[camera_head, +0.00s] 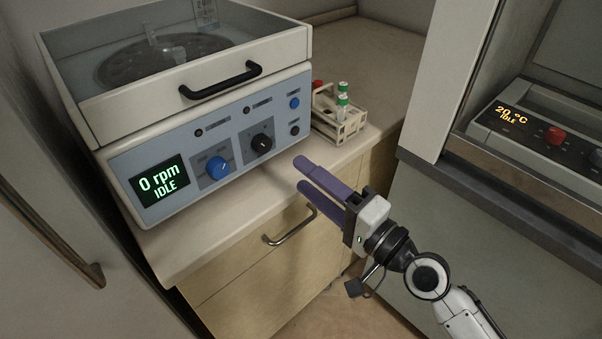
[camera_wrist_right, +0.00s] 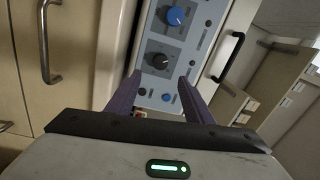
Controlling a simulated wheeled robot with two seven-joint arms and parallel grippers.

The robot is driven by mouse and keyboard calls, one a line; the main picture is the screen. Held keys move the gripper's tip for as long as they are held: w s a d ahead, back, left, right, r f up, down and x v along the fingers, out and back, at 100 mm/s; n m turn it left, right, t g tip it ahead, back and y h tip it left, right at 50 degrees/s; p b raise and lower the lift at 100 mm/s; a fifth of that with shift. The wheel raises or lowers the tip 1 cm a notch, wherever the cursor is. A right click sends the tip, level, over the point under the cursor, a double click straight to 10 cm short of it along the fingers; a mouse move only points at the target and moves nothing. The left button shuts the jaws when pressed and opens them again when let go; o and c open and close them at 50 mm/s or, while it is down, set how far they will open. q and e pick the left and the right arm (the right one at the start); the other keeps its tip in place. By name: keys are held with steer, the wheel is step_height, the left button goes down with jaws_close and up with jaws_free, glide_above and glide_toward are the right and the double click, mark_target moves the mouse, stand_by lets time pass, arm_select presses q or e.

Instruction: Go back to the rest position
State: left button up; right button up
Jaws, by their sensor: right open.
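My right gripper (camera_head: 307,174) is in the head view, in front of the counter's front edge, with its purple fingers pointing left toward the centrifuge. Its fingers are apart with nothing between them. In the right wrist view the same gripper (camera_wrist_right: 161,84) shows both fingers spread, with the centrifuge panel (camera_wrist_right: 176,50) beyond them. My left gripper is not in view.
The centrifuge (camera_head: 215,125) stands on the counter, its display reading 0 rpm IDLE. A tube rack (camera_head: 340,125) with green-capped tubes stands right of it. A drawer handle (camera_head: 290,226) lies below the gripper. A device (camera_head: 545,130) reading 20 °C sits at right.

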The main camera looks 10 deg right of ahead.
stand_by(0.4)
steer(key=s+d+f+n+g+h, duration=0.2)
steer(key=s+d+f+n+h, duration=0.1)
steer(key=s+f, duration=0.4)
steer(key=s+d+f+n+g+h, duration=0.2)
steer(key=s+f, duration=0.5)
steer(key=f, duration=0.6)
steer(key=s+d+f+n+g+h, duration=0.2)
steer(key=s+d+f+n, duration=0.3)
steer(key=f, duration=0.6)
steer(key=shift+s+n+h, duration=0.4)
steer(key=shift+s+h, duration=0.5)
steer(key=shift+d, duration=0.1)
steer(key=shift+c, duration=0.4)
